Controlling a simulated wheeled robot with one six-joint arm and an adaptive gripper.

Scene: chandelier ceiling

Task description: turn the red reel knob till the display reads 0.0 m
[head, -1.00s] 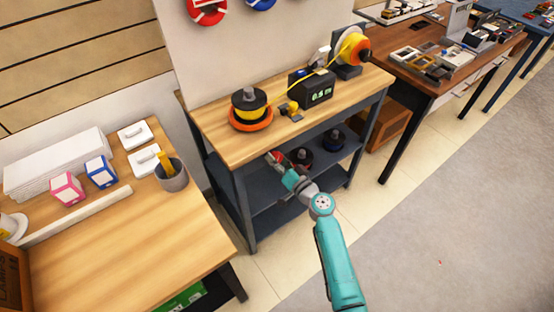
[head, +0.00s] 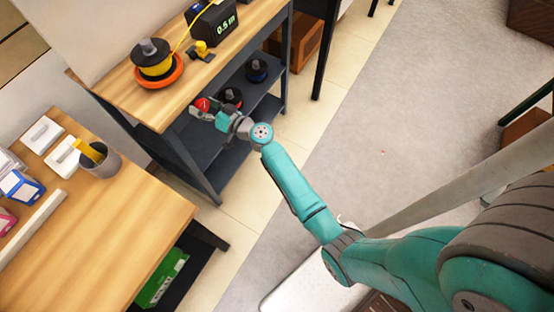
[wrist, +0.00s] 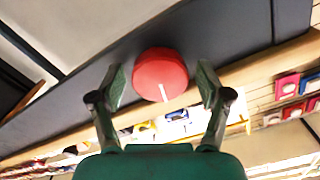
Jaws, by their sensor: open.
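The red knob (wrist: 161,76) is round with a white mark on its lower edge in the wrist view. It sits against a dark bar. My gripper (wrist: 161,84) is open, with one finger on each side of the knob; gaps show beside it. In the head view the knob (head: 201,104) is a small red patch below the workbench's front edge, partly hidden by my gripper (head: 208,114). A yellow-and-black reel (head: 155,62) stands on an orange base, left of the display.
A small yellow and dark fitting (head: 201,50) lies between reel and display, with yellow line above it. Dark spools (head: 257,70) rest on the shelf below. A wooden table (head: 120,235) with a grey cup (head: 100,163) stands at left.

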